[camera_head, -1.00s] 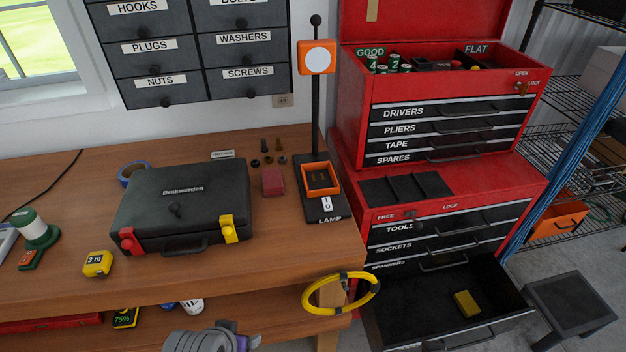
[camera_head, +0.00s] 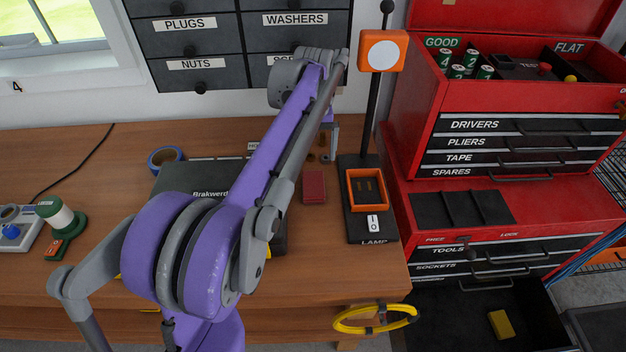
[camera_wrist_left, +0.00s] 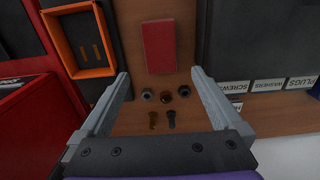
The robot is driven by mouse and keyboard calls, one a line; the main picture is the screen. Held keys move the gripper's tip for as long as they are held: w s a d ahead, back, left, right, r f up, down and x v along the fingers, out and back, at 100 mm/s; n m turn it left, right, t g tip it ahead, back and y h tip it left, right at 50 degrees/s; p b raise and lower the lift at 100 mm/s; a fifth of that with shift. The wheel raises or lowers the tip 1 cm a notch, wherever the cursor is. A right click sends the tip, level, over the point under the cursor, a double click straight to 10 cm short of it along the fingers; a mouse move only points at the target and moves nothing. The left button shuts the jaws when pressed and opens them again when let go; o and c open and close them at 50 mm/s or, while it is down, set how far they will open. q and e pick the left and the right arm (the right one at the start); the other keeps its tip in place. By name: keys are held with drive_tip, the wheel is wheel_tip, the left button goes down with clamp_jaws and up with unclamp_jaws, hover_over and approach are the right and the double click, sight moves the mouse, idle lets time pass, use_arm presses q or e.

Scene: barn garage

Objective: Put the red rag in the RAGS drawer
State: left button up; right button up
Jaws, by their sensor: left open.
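The red rag (camera_head: 314,186) is a small folded rectangle lying flat on the bench between the black case and the lamp base. It also shows in the left wrist view (camera_wrist_left: 158,46), just past the fingertips. My left gripper (camera_head: 328,148) is open and empty above the bench, on the wall side of the rag. In the left wrist view its two fingers (camera_wrist_left: 160,76) stand apart, with bolts and nuts between and below them. A pulled-out bottom drawer (camera_head: 445,322) of the red cabinet shows at lower right; I cannot read its label. My right gripper is not in view.
A yellow block (camera_head: 500,325) lies in the open drawer. The lamp base (camera_head: 372,225) with its orange tray (camera_head: 367,190) and post stands right of the rag. My left arm partly hides the black case (camera_head: 175,178). A yellow cable coil (camera_head: 375,318) hangs at the bench edge.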

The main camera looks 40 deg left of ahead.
sight(313, 183)
use_arm(q)
drive_tip(key=f, duration=0.3)
drive_tip(key=shift+s+d+f, duration=0.15)
drive_tip(key=shift+s+f, duration=0.1)
drive_tip(key=shift+f, duration=0.15)
wheel_tip(313, 183, down, 6)
drive_tip(key=shift+s+r, duration=0.1)
drive_tip(key=shift+r, duration=0.05)
drive_tip(key=shift+r, duration=0.1)
drive_tip(key=c, duration=1.4)
